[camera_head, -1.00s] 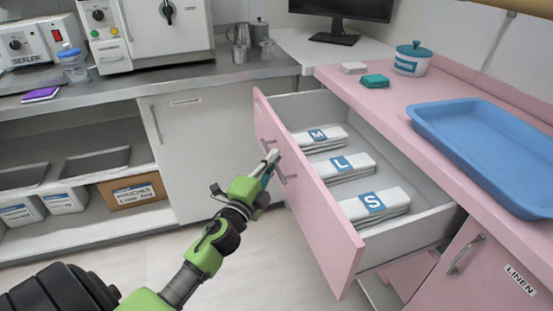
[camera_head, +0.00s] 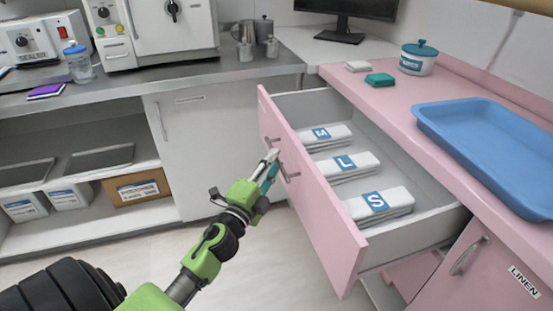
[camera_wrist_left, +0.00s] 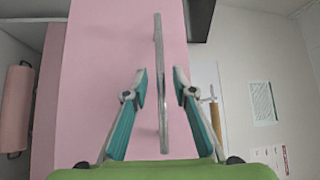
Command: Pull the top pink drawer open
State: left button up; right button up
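The top pink drawer (camera_head: 316,204) is pulled well out of the pink cabinet, and its inside shows. It holds folded white packs labelled M (camera_head: 324,137), L (camera_head: 343,167) and S (camera_head: 379,204). Its metal bar handle (camera_head: 287,166) is on the front panel and also shows in the left wrist view (camera_wrist_left: 160,60). My left gripper (camera_head: 270,164) is at the handle. In the left wrist view its two teal fingers (camera_wrist_left: 161,88) are apart, one on each side of the bar, with a gap on both sides. My right gripper is not in view.
A blue tray (camera_head: 480,185), a lidded jar (camera_head: 418,60) and a teal block (camera_head: 380,79) are on the pink counter. A lower door with a handle (camera_head: 468,255) is below at the right. The floor (camera_head: 275,270) before the drawer is clear.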

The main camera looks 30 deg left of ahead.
pick_arm(q)
jog(key=s+d+f, duration=0.1)
jog(key=s, duration=0.8)
jog(key=shift+s+d+f, duration=0.15)
jog(key=shift+s+f, duration=0.05)
jog(key=shift+s, duration=0.2)
